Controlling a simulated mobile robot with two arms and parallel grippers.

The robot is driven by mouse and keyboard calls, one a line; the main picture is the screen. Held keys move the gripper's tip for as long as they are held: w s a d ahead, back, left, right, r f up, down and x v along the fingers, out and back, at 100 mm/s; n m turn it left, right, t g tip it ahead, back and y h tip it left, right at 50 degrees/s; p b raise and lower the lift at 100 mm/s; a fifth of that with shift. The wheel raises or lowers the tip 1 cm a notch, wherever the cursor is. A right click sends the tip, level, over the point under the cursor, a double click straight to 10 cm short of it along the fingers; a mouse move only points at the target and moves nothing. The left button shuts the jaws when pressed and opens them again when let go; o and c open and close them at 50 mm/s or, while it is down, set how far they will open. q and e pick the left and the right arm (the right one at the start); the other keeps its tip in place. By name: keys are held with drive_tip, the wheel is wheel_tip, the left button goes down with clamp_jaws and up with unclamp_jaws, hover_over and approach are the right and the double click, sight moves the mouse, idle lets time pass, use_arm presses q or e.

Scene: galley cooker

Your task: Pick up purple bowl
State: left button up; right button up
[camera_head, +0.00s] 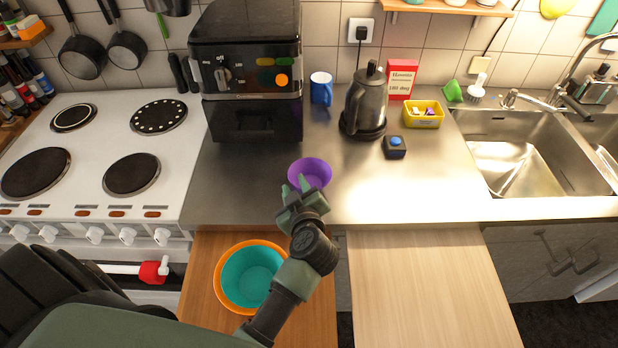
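The purple bowl (317,171) stands upright near the front edge of the steel counter, left of the sink. My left gripper (296,187) is over the bowl's near left side, and its fingertips overlap the near rim in the picture. Its two fingertips show apart, so it looks open. I cannot tell whether a finger touches the bowl or whether the rim lies between the fingers. The gripper hides part of the bowl's near side. My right gripper is not in view.
An orange-rimmed teal bowl (220,277) sits on the left pull-out board, below my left arm.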

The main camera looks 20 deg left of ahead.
sight(292, 175)
use_arm(q)
drive_tip(key=x, duration=0.3)
drive_tip(key=shift+w+a+f, duration=0.1)
drive_tip(key=shift+w+a, duration=0.05)
drive_tip(key=shift+w, duration=0.05)
drive_tip(key=shift+s, duration=0.1)
clamp_jaws()
